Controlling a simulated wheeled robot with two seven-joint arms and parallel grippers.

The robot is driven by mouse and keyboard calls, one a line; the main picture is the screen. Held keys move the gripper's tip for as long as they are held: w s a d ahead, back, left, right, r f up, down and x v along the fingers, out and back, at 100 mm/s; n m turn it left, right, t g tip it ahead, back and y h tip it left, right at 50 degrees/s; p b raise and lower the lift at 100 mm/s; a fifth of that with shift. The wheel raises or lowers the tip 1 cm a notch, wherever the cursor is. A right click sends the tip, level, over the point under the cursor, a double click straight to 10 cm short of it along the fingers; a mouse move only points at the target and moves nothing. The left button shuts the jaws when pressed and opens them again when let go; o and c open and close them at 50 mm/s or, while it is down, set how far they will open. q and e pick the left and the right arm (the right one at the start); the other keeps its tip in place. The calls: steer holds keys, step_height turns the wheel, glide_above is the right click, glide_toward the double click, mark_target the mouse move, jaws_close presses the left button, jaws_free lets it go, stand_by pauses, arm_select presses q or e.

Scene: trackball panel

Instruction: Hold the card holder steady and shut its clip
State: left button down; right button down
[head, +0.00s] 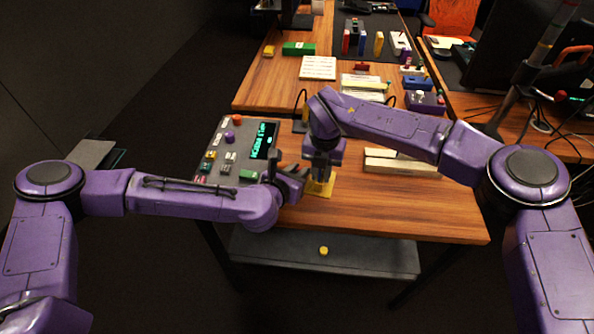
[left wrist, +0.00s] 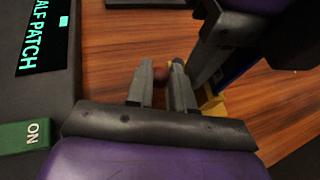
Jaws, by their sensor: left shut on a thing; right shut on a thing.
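The yellow card holder (head: 318,189) stands on the wooden table near its front edge, mostly hidden by my grippers. Its yellow edge also shows in the left wrist view (left wrist: 212,103). My right gripper (head: 322,176) points down from above and is shut on the card holder. My left gripper (head: 300,174) comes in from the left at the holder's side. The clip's position is hidden.
A grey control panel (head: 212,165) with a lit display and several buttons stands just left of my left gripper. Pale blocks (head: 400,166) lie to the right. A lower shelf (head: 365,256) holds a small yellow round thing (head: 323,251). The table's front right is clear.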

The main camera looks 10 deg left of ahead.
arm_select(q)
steer(key=c, duration=1.3)
jaws_free()
steer(key=shift+o, duration=0.2)
steer(key=shift+s, duration=0.1)
steer(key=v, duration=1.1)
steer(key=shift+s+a+r, duration=0.15)
steer(key=shift+s, duration=0.2)
